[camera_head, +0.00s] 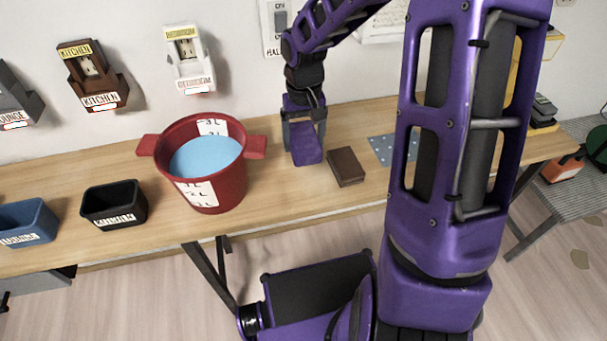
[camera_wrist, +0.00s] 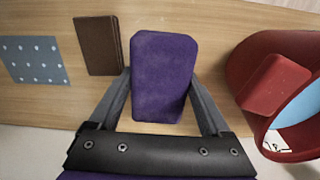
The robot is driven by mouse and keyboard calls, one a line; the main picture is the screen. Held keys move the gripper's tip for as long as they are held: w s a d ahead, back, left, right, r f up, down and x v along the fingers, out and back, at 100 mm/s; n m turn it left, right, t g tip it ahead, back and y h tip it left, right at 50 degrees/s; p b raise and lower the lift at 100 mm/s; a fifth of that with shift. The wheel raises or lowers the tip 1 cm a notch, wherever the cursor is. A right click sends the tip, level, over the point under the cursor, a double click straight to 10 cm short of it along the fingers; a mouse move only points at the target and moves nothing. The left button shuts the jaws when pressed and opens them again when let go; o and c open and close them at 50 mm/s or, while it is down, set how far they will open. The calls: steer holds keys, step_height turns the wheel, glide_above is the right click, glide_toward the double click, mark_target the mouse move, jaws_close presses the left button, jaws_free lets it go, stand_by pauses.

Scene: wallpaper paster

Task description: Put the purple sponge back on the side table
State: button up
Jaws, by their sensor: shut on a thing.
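The purple sponge (camera_head: 307,151) is between the fingers of my gripper (camera_head: 304,136), over the long wooden table between the red pot and the brown block. In the wrist view the sponge (camera_wrist: 163,72) fills the space between the two grey fingers of my gripper (camera_wrist: 160,88), which are shut on its sides. I cannot tell whether its lower end touches the tabletop. A grey slatted table (camera_head: 555,200) stands at the right edge of the head view, partly hidden behind my arm; it may be the side table.
The red pot (camera_head: 222,180) of blue liquid stands left of the sponge. The brown block (camera_head: 346,166) and blue dotted sheet (camera_head: 385,148) lie right of it. Black (camera_head: 114,205) and blue (camera_head: 25,222) bins are farther left. An orange-red item (camera_head: 563,168) is on the grey table.

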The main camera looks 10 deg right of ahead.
mark_target(304, 178)
step_height(304, 178, down, 10)
steer(key=shift+r+b, duration=0.25)
steer(key=shift+b, duration=0.5)
steer(key=shift+f, duration=0.1)
steer(key=shift+f+b, duration=0.25)
steer(key=shift+b, duration=0.1)
steer(key=o, duration=1.2)
steer(key=shift+r, duration=0.1)
